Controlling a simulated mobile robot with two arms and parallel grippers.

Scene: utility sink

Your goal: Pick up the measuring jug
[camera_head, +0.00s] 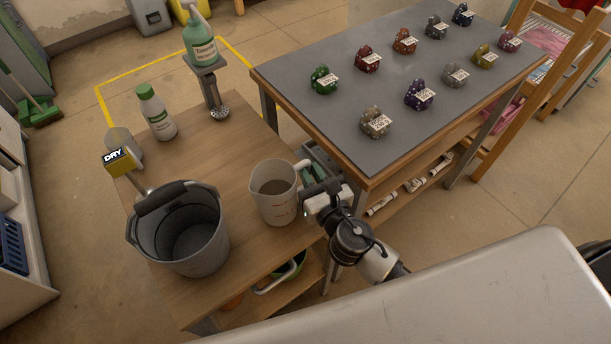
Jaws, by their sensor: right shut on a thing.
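The measuring jug (274,197) is off-white with faint markings on its side and brownish contents or a dark inside. It is upright at the right edge of the wooden table (205,140), with its handle toward the right. My right gripper (308,184) comes in from the lower right and is shut on the jug's handle. The gripper's fingers partly hide the handle. Whether the jug's base touches the table is hard to tell. My left gripper is not in view.
A grey bucket (181,232) stands close left of the jug. A white bottle with a green cap (156,112), a green spray bottle (199,42) on a stand and a yellow "DRY" sign (118,161) are further back. A grey-topped table (320,112) with several labelled rocks is at right.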

